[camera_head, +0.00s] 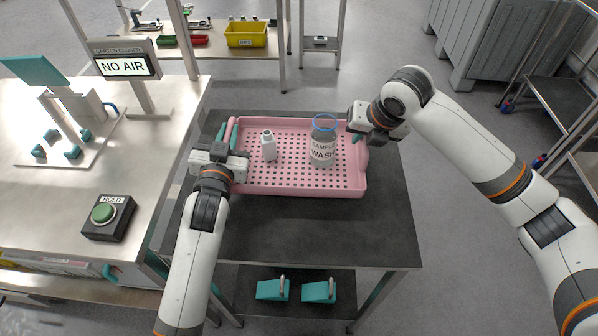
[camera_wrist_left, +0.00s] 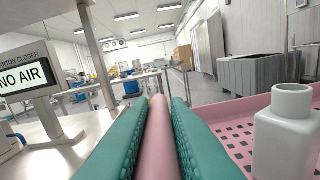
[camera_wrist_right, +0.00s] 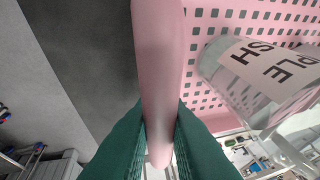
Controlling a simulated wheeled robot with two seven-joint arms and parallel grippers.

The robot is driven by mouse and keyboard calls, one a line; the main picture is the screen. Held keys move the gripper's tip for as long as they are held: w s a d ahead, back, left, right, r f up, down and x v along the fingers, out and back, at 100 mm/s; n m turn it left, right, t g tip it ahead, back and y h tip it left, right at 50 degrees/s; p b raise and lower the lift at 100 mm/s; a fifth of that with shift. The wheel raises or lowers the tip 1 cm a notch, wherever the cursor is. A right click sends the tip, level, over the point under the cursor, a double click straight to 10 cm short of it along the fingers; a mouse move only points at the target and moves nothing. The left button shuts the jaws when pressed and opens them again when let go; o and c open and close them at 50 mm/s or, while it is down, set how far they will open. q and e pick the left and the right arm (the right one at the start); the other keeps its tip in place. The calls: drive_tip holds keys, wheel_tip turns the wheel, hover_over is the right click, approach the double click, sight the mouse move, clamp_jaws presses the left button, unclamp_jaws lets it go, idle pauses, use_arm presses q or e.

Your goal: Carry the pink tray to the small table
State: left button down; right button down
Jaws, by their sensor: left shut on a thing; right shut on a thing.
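The pink tray (camera_head: 290,186) has a perforated floor and is at the far part of a small dark-topped table (camera_head: 310,232). I cannot tell whether it rests on the top or hangs just above it. A small white bottle (camera_head: 269,147) and a clear jar labelled "SAMPLE WASH" (camera_head: 323,146) stand in it. My left gripper (camera_head: 226,140) is shut on the tray's left handle; the pink bar shows between teal fingers (camera_wrist_left: 158,140). My right gripper (camera_head: 358,128) is shut on the right handle, also seen between the fingers in the right wrist view (camera_wrist_right: 160,125).
A steel bench at the left holds a HOLD button box (camera_head: 108,216) and a "NO AIR" sign (camera_head: 126,65). Two teal blocks (camera_head: 296,290) sit on the table's lower shelf. A yellow bin (camera_head: 246,34) is on a far bench. The near part of the tabletop is clear.

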sight(355, 156)
use_arm(q)
drive_tip(key=shift+a, duration=0.25)
use_arm(e)
drive_tip(key=shift+a+r, duration=0.1)
drive_tip(key=shift+r, duration=0.05)
drive_tip(key=shift+w, duration=0.1)
